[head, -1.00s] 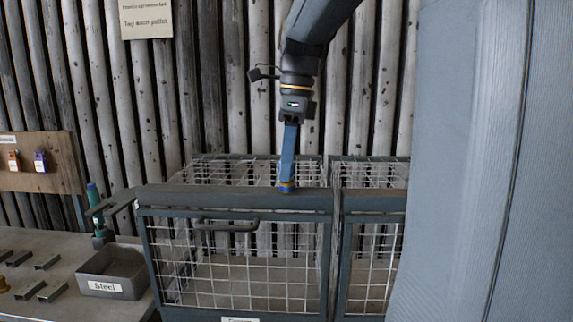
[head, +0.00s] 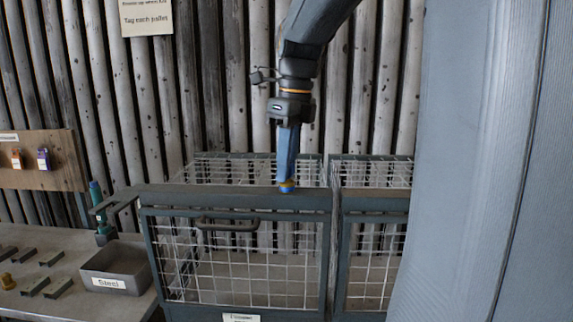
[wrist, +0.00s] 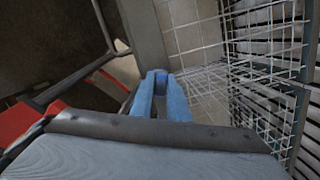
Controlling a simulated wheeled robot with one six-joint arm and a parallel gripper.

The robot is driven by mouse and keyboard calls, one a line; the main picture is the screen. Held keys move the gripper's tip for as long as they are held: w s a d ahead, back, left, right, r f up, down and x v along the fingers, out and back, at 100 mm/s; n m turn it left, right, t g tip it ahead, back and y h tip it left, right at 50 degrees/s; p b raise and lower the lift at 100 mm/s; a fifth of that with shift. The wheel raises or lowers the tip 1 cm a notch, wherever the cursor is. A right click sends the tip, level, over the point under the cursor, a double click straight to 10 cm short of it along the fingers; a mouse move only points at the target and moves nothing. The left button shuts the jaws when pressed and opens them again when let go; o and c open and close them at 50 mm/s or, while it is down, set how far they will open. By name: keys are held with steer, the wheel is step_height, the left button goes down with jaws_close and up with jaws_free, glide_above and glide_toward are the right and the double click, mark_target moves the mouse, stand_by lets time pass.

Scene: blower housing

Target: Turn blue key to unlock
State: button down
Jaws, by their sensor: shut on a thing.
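My gripper (head: 287,182) points straight down with its long blue fingers at the top front rail of the left wire cage (head: 235,198). The fingers are shut on the blue key (head: 286,189), a small blue and brass-yellow piece at the rail. Only a little of the key shows below the fingertips, so how far it is turned cannot be seen.
A second wire cage (head: 376,200) adjoins on the right. The left cage's front has a dark handle (head: 228,225). At left are a grey bin labelled Steel (head: 118,268), a teal-handled tool (head: 97,205) and a wooden board with small tags (head: 38,160).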

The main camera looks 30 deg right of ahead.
steer(key=m+p, duration=0.1)
steer(key=m, duration=0.1)
steer(key=shift+m, duration=0.4)
steer(key=shift+m+h+p, duration=0.3)
steer(key=shift+m, duration=0.7)
steer(key=c, duration=1.6)
jaws_free()
steer(key=shift+s+d+r+b, duration=0.15)
steer(key=shift+r+b, duration=0.25)
steer(key=shift+r, duration=0.9)
steer(key=shift+s+a+r+b, duration=0.15)
steer(key=shift+r+b, duration=0.2)
steer(key=shift+r, duration=0.9)
steer(key=shift+s+d+r+b, duration=0.15)
steer(key=shift+r+b, duration=0.25)
steer(key=shift+r, duration=0.9)
